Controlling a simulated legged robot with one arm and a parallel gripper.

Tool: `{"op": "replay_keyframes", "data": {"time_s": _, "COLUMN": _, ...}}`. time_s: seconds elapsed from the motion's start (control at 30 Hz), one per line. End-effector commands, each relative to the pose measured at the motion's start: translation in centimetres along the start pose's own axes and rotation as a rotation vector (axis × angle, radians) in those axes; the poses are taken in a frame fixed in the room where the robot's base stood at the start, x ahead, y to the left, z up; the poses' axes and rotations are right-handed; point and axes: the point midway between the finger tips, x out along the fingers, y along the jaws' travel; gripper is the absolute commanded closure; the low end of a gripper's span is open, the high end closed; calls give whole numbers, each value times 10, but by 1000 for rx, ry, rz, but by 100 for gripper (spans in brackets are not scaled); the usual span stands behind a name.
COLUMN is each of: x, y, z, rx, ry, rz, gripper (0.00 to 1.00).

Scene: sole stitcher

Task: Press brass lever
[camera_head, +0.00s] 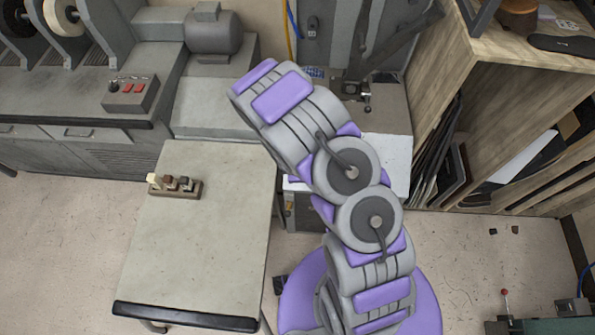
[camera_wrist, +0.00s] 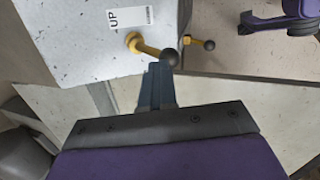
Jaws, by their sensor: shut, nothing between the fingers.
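In the wrist view, a brass-coloured lever (camera_wrist: 134,41) with a dark round knob (camera_wrist: 169,57) sticks out from a speckled pale panel (camera_wrist: 75,40). A second, smaller brass-coloured piece (camera_wrist: 188,40) with a dark knob (camera_wrist: 209,45) shows just to its right. My gripper (camera_wrist: 155,70) is shut and empty. Its fingertips are right beside the larger lever's knob, just below it in the picture; I cannot tell whether they touch. In the head view my gripper and these levers are hidden or cannot be made out.
A label reading "UP" (camera_wrist: 129,18) is on the panel.

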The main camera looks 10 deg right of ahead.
Motion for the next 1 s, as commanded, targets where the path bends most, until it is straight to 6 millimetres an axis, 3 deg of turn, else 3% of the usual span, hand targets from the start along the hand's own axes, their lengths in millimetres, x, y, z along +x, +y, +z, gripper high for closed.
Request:
{"op": "replay_keyframes", "data": {"time_s": 0.57, "x": 2, "y": -3, "z": 0, "rx": -3, "ry": -5, "rz": -12, "gripper": 100}}
{"op": "replay_keyframes", "data": {"time_s": 0.87, "x": -31, "y": 21, "z": -9, "rx": -1, "ry": 0, "rz": -3, "gripper": 100}}
{"op": "replay_keyframes", "data": {"time_s": 1.0, "x": -48, "y": 16, "z": -11, "rx": -1, "ry": 0, "rz": -2, "gripper": 100}}
